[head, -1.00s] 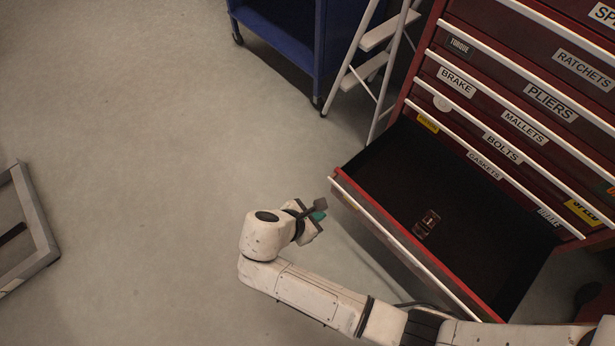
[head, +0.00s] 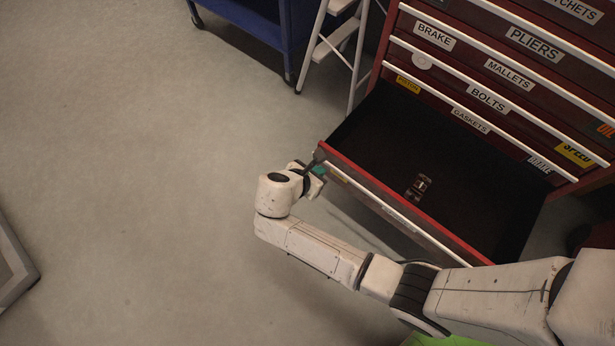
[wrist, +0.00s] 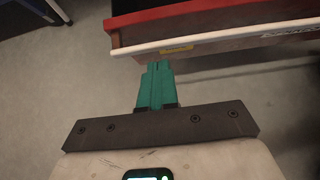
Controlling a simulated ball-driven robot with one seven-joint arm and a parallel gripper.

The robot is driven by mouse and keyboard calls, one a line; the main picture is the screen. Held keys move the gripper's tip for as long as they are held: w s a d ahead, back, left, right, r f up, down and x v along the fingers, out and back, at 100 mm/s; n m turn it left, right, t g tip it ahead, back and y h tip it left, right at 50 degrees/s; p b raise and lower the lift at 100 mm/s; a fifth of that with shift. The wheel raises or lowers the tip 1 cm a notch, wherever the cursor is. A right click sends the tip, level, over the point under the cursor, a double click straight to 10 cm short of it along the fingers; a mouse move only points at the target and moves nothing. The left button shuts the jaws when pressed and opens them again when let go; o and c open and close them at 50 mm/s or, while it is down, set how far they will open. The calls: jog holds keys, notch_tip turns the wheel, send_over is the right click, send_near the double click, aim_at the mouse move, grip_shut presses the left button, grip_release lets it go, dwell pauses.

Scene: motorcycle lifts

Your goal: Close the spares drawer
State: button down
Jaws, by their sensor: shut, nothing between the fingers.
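One drawer (head: 345,165) of the red tool cabinet stands pulled out, with a black inside, a red rim and a pale strip along its front. The label on its front is too small to read. A small dark object lies inside it (head: 418,187). My gripper (head: 317,167) is at the left end of the drawer's front, with its green fingers together and empty. In the wrist view the fingers (wrist: 155,75) point at the drawer front (wrist: 215,40), close below its pale strip. I cannot tell whether they touch it.
The red cabinet (head: 520,75) has shut drawers labelled brake, pliers, mallets, bolts and gaskets above the open one. A white stepladder (head: 335,42) and a blue cart (head: 260,25) stand to its left. A grey frame (head: 12,265) lies at far left. The floor between is clear.

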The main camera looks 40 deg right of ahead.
jog(key=shift+w+d, duration=0.1)
jog(key=shift+d, duration=0.65)
jog(key=shift+w+d+r, duration=0.1)
jog(key=shift+d, duration=0.35)
jog(key=w+d, duration=0.3)
jog(key=d, duration=1.3)
jog(key=w+d, duration=0.3)
jog(key=d, duration=1.2)
jog(key=shift+w+d, duration=0.15)
jog(key=shift+d, duration=0.3)
jog(key=shift+r, duration=0.1)
